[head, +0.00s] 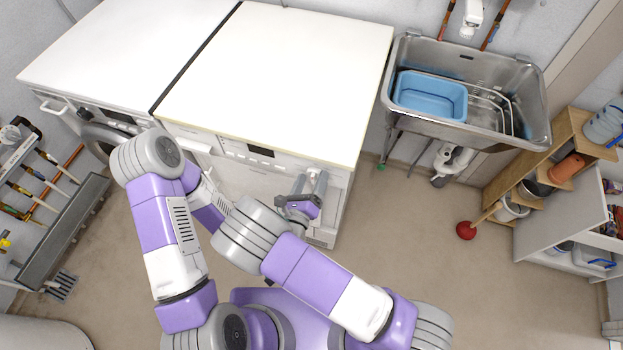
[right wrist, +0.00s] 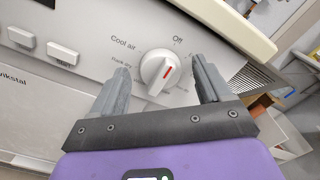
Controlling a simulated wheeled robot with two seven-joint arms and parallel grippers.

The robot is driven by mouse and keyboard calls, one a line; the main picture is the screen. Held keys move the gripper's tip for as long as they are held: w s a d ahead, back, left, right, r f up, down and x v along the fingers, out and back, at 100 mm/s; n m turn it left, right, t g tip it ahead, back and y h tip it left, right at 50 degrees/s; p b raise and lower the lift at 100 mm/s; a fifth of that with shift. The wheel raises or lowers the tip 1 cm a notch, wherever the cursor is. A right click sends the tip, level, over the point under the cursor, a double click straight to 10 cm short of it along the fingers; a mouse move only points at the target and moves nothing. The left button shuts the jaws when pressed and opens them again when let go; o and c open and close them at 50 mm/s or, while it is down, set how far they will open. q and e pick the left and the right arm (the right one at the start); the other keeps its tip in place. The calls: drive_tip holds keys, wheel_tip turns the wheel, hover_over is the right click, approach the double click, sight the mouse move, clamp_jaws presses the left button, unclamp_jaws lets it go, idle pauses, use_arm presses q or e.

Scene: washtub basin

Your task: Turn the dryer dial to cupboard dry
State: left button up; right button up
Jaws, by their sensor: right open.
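The dryer (head: 270,70) is the white machine on the right of the pair. My right gripper (head: 316,184) is at the right end of the dryer's front panel. In the right wrist view its open fingers (right wrist: 160,66) stand either side of the dial, with gaps between. My left gripper is hidden.
A white washer (head: 120,50) stands left of the dryer. Panel buttons (right wrist: 62,54) lie left of the dial. A steel sink (head: 500,75) with a blue basin (head: 430,95) stands to the right, near a wooden shelf (head: 545,160) and a red plunger (head: 467,230).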

drive_tip(key=c, duration=1)
drive_tip(key=shift+c, duration=0.2)
drive_tip(key=shift+m, duration=0.4)
drive_tip(key=m, duration=0.3)
drive_tip(key=shift+b, duration=0.4)
drive_tip(key=m+b, duration=0.1)
drive_tip(key=m, duration=0.3)
drive_tip(key=shift+d, duration=0.1)
drive_tip(key=m+b, duration=0.2)
drive_tip(key=m, duration=0.1)
drive_tip(key=shift+f+m, duration=0.1)
drive_tip(key=shift+m, duration=0.3)
drive_tip(key=shift+s+d+m+b, duration=0.1)
drive_tip(key=shift+m+b, duration=1.3)
drive_tip(key=shift+m, duration=0.7)
